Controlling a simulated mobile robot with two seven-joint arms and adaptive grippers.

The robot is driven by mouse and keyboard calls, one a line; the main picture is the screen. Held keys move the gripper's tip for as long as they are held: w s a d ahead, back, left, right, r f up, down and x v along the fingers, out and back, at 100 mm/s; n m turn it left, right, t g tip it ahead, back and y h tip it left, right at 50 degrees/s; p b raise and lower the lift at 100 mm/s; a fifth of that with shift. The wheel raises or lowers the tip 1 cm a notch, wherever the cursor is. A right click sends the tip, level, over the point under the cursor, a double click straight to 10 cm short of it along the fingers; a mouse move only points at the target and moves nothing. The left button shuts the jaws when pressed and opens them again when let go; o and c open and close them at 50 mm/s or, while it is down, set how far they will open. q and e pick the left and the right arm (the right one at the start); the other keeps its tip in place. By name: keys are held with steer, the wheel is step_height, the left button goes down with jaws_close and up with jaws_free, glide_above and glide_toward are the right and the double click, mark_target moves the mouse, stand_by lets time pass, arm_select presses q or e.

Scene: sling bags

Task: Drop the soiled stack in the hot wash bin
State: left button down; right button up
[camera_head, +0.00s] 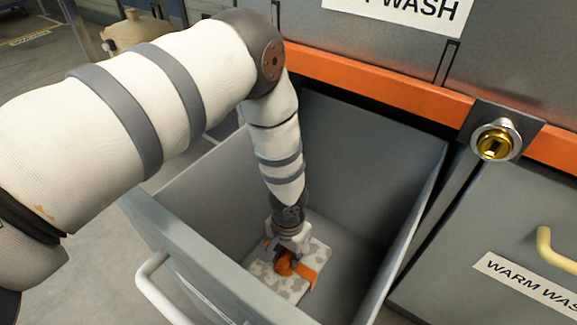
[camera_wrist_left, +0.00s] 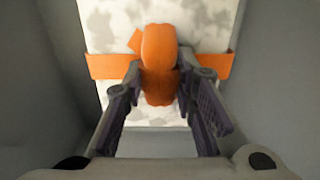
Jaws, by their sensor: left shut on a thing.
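The soiled stack (camera_head: 277,285) is a white bundle with grey blotches and an orange band around it. It is low inside the open grey bin drawer (camera_head: 185,244), near its floor; I cannot tell whether it touches the floor. My left gripper (camera_head: 287,262) reaches down into the drawer and is shut on the orange grip on top of the stack. The left wrist view shows the stack (camera_wrist_left: 110,35) below the fingers (camera_wrist_left: 160,85), with the orange grip between them. The label above the drawer is partly cut off and reads "WASH". My right gripper is out of view.
To the right is a shut drawer labelled warm wash (camera_head: 525,283) with a yellow handle (camera_head: 555,252). A brass lock (camera_head: 495,142) sits on the orange rail (camera_head: 385,87).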

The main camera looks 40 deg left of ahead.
arm_select(q)
steer(key=shift+f, duration=0.3)
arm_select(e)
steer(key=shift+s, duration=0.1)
arm_select(q)
steer(key=c, duration=1.3)
jaws_free()
step_height(320, 180, up, 13)
steer(key=p, duration=0.4)
steer(key=shift+p, duration=0.3)
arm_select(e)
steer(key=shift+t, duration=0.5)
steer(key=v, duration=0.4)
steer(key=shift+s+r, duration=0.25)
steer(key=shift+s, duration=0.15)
arm_select(q)
steer(key=shift+r, duration=0.1)
